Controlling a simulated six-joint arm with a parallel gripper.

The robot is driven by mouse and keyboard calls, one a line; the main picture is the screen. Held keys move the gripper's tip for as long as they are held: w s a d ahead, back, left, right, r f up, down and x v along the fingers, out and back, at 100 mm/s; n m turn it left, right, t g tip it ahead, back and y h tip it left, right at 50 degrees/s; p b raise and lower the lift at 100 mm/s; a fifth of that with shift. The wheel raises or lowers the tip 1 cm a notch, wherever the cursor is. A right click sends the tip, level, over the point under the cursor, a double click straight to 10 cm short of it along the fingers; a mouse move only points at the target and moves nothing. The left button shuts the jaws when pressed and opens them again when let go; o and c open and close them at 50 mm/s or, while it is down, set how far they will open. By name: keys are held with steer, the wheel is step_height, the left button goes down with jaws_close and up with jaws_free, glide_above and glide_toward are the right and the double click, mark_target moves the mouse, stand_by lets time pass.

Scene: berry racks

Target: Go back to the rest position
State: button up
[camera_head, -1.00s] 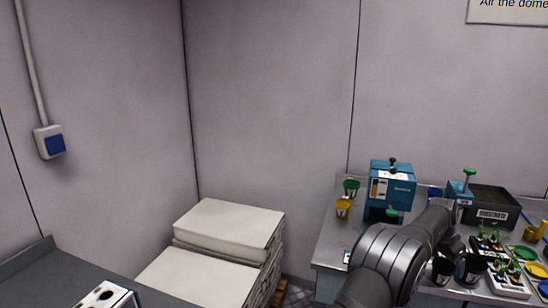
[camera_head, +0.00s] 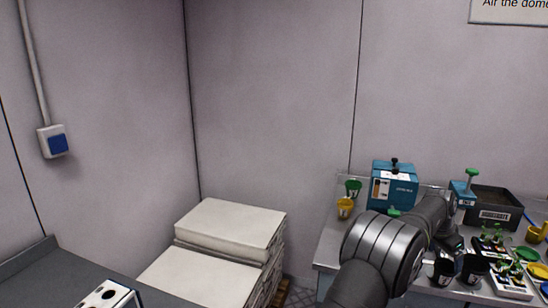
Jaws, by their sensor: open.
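My grey arm reaches in from the bottom over the left part of the grey workbench (camera_head: 330,250) at the right. My gripper (camera_head: 453,246) shows only in part, as a small dark shape at the arm's far end, above the bench near the black pots. Its fingers are hard to make out. I see nothing held in it.
A blue machine (camera_head: 395,186), green cup (camera_head: 353,187) and yellow cup (camera_head: 345,207) stand behind the arm. Right of it are black pots (camera_head: 443,271), seedling trays (camera_head: 500,279) and a substrate box (camera_head: 491,210). Stacked white slabs (camera_head: 230,225) stand left of the bench.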

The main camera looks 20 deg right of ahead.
steer(key=x, duration=0.8)
steer(key=shift+f, duration=0.2)
step_height(320, 180, up, 5)
steer(key=shift+a+f, duration=0.1)
steer(key=shift+f, duration=0.15)
steer(key=s+a+r, duration=0.3)
steer(key=s+r, duration=0.4)
steer(key=s, duration=0.4)
steer(key=n+t, duration=0.1)
steer(key=n, duration=0.1)
glide_toward(445, 271)
steer(key=w+a+r, duration=0.4)
steer(key=w+a, duration=0.1)
steer(key=a, duration=0.2)
steer(key=w+a+n, duration=0.2)
steer(key=w+a, duration=0.6)
steer(key=w, duration=0.6)
steer(key=w+a+n+t, duration=0.1)
steer(key=w+a+n, duration=0.1)
steer(key=w+a, duration=0.8)
steer(key=w+a+n+t+y, duration=0.1)
steer(key=w+a+n, duration=0.2)
steer(key=w+a, duration=0.8)
steer(key=a, duration=0.5)
steer(key=shift+a, duration=0.2)
